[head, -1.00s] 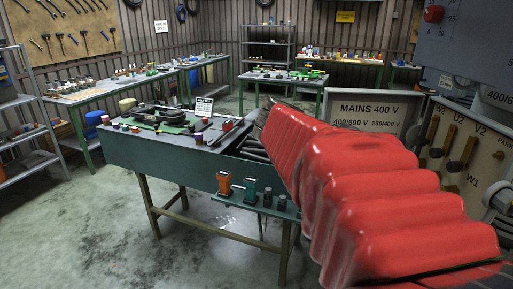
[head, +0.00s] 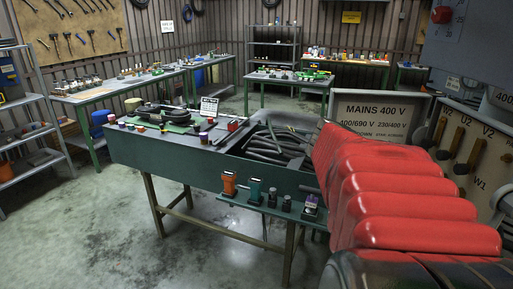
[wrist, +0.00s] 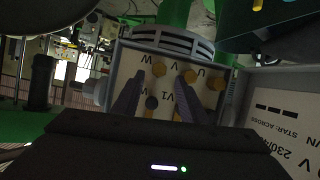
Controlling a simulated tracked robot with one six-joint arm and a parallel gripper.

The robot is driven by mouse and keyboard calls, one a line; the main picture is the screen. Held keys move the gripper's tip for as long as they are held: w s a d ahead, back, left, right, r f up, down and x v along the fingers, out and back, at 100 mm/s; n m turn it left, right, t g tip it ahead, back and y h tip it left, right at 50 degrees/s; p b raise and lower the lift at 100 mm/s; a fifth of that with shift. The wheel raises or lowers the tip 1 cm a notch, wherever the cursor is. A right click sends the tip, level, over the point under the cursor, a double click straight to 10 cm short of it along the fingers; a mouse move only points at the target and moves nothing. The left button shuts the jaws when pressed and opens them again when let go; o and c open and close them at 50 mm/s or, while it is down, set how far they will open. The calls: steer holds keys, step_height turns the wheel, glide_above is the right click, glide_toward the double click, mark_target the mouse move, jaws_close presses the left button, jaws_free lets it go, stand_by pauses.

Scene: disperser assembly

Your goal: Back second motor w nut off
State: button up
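An open terminal box (wrist: 150,50) with a pale lettered panel fills the middle of the wrist view. Brass-coloured nuts (wrist: 158,69) sit beside W, V and U letters there, and a dark round stud or nut (wrist: 151,102) sits lower down. My gripper (wrist: 162,80) is open, its two dark fingers spread over the panel with nothing held between them. I cannot tell whether the fingertips touch the panel. In the head view the terminal panel (head: 471,150) with U2, V2 and W1 letters is at the right edge; my gripper is not visible there.
A MAINS 400 V plate (head: 375,118) stands left of the terminal panel. A green workbench (head: 190,170) with tools and a cable bin (head: 277,147) is at centre. A grey cabinet (head: 465,45) overhangs the upper right.

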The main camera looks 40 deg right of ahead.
steer(key=shift+x, duration=2.15)
